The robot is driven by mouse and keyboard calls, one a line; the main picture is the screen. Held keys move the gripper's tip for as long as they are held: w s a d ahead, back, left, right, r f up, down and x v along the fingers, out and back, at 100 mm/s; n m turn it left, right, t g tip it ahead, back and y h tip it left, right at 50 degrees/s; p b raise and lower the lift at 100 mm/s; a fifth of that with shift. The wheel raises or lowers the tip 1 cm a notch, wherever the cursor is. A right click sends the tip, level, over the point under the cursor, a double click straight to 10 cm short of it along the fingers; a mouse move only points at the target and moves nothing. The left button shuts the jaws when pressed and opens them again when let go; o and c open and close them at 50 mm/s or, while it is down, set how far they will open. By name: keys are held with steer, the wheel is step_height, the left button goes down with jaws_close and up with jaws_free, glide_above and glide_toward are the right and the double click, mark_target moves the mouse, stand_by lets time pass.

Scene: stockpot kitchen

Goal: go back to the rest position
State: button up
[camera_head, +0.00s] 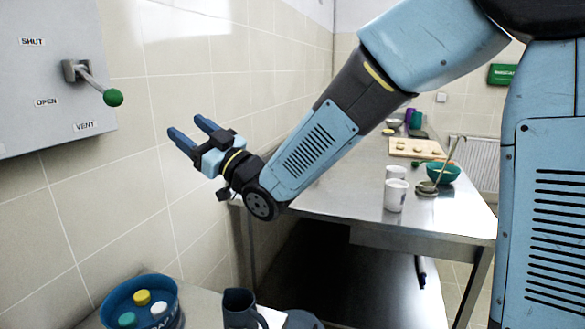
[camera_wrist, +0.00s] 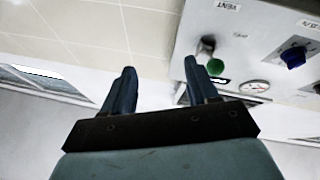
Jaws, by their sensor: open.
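My gripper (camera_head: 187,134) is open and empty in the head view, raised in front of the tiled wall and pointing up and left. Its two dark blue fingers also show apart in the wrist view (camera_wrist: 160,82), with nothing between them. The grey wall panel (camera_head: 45,95) lies to the left of the gripper, with a gap between them. Its lever with a green knob (camera_head: 113,97) points down and right, between the words OPEN and VENT. The lever's green knob also shows in the wrist view (camera_wrist: 216,66), beyond the right finger.
A steel table (camera_head: 340,195) holds white cups (camera_head: 396,195), a teal bowl (camera_head: 443,172) and a board (camera_head: 415,148). At the bottom left, a blue tub (camera_head: 108,312) with coloured caps stands near a dark jug (camera_head: 240,309). The wrist view shows a gauge (camera_wrist: 254,87) and a blue knob (camera_wrist: 293,57).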

steer(key=w+d+f+m+t+h, duration=0.2)
steer(key=w+d+m+h, duration=0.15)
steer(key=d+h, duration=0.7)
steer(key=w+d+f+m+t+h, duration=0.2)
steer(key=d+m+h, duration=0.3)
steer(key=d, duration=1)
steer(key=s+d+f+m+g+h, duration=0.4)
steer(key=s+d, duration=0.3)
steer(key=d, duration=0.5)
steer(key=s+d+f+m+g, duration=0.1)
steer(key=s+d+f+g, duration=0.1)
steer(key=s, duration=0.5)
steer(key=s+d+f+m+g+h, duration=0.1)
steer(key=s+d+f+m+g, duration=0.1)
steer(key=s+d, duration=0.3)
steer(key=shift+s+g, duration=0.3)
steer(key=shift+s, duration=0.95)
